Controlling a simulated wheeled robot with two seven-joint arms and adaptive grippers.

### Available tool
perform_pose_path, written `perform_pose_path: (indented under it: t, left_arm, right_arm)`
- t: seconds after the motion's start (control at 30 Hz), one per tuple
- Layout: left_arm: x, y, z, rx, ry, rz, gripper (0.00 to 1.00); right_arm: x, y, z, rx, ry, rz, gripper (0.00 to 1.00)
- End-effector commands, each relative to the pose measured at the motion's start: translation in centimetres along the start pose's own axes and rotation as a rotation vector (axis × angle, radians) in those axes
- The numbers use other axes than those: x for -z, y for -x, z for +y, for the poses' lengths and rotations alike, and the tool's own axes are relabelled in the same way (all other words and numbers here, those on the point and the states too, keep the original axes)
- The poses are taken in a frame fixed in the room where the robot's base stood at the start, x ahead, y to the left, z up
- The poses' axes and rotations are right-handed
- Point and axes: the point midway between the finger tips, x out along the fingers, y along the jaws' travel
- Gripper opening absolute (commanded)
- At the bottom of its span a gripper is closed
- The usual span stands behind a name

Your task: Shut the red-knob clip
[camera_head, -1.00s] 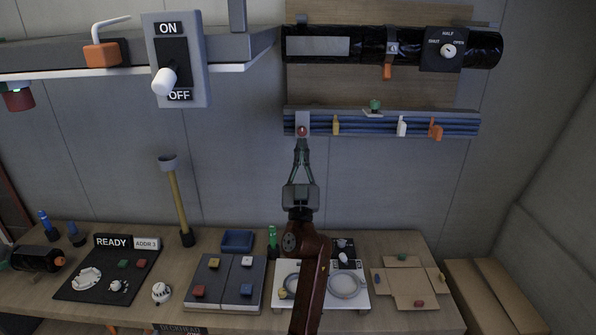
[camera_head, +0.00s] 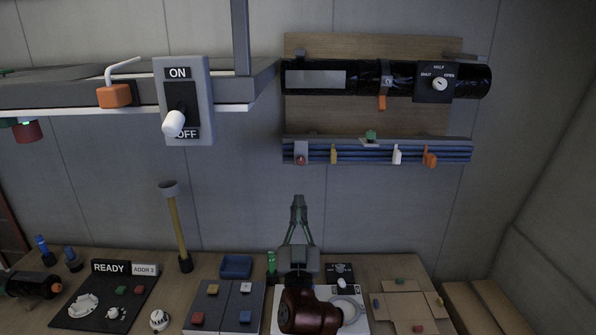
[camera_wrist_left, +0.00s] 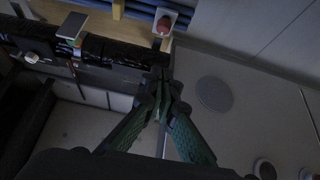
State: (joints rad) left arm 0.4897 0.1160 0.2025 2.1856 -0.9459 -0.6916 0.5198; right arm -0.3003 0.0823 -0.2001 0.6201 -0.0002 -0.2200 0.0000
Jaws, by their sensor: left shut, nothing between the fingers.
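The red-knob clip (camera_head: 301,151) is at the left end of the blue cable bundle on the wall. Its pale plate lies down over the front of the cables, with the red knob low on it. In the left wrist view the red knob (camera_wrist_left: 163,26) and its pale plate show at the top. My left gripper (camera_head: 298,199) is shut and empty, pointing up below the clip and apart from it. Its fingertips also show in the left wrist view (camera_wrist_left: 160,82). Whether the clip is latched cannot be told. My right gripper is not in view.
Yellow (camera_head: 334,154), white (camera_head: 397,154) and orange (camera_head: 430,158) clips line the same cable bundle (camera_head: 460,151); a green-knob clip (camera_head: 371,137) sticks up from it. A black pipe (camera_head: 355,79) runs above. A switch box (camera_head: 188,100) stands left. The workbench (camera_head: 215,272) is below.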

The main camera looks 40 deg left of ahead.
Motion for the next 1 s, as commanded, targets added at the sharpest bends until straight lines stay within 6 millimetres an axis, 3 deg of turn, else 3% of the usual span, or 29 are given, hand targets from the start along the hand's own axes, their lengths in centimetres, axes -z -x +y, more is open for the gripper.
perform_pose_path:
  t: [0.23, 0.63, 0.8, 1.0]
  left_arm:
    - [0.0, -2.0, 0.1, -0.003, -0.005, -0.015, 0.0]
    - [-0.1, -10.1, 0.1, -0.002, -0.005, -0.014, 0.0]
    - [-2.2, -11.7, 0.1, -0.003, -0.005, -0.017, 0.0]
    - [-3.1, -12.6, 0.2, -0.003, -0.002, -0.016, 0.0]
  right_arm:
    - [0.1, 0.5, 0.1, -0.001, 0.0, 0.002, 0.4]
    - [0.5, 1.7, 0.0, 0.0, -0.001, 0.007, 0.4]
    - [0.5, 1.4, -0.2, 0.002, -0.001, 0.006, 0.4]
    - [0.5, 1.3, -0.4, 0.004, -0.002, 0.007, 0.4]
